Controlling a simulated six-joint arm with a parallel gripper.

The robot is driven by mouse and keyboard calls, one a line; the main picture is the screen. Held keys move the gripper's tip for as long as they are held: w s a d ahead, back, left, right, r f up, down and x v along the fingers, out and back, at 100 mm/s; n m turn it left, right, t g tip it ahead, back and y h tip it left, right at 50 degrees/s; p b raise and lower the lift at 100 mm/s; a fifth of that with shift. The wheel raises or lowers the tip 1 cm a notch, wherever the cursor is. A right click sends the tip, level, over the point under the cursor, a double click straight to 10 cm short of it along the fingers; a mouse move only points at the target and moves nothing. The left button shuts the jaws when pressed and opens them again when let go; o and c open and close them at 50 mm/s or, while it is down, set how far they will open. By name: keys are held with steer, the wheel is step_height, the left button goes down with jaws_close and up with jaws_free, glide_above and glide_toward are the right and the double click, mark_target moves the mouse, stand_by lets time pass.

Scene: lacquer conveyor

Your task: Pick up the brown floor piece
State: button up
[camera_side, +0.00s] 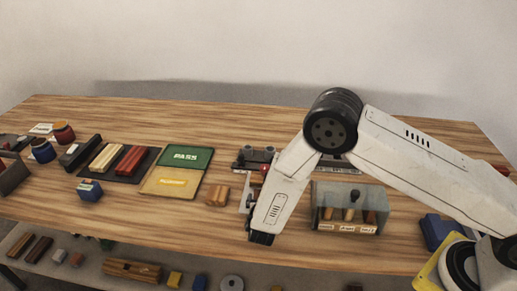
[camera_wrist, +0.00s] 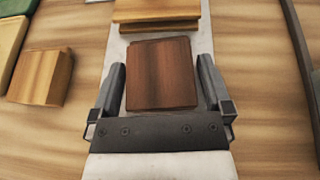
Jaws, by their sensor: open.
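The brown floor piece (camera_wrist: 161,75) is a dark brown rectangular wooden block. In the wrist view it lies on a pale grey strip (camera_wrist: 91,42), between the two fingers of my gripper (camera_wrist: 162,82). The gripper is open, with one finger on each side of the piece and a narrow gap at both sides. I cannot tell how far above the piece the fingertips are. In the side view my wrist hangs over the table's front middle, and I cannot make out the brown piece there.
Lighter wooden pieces (camera_wrist: 158,12) lie just beyond on the strip. A light wood block (camera_side: 217,195) is to the left, near the green PASS pad (camera_side: 187,156) and yellow pad (camera_side: 170,182).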

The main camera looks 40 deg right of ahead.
stand_by(0.4)
steer(key=c, duration=1)
steer(key=shift+r, duration=0.15)
steer(key=shift+r, duration=0.7)
steer(key=s+d+r, duration=0.2)
steer(key=s+r, duration=0.9)
steer(key=s, duration=0.3)
steer(key=shift+r, duration=0.2)
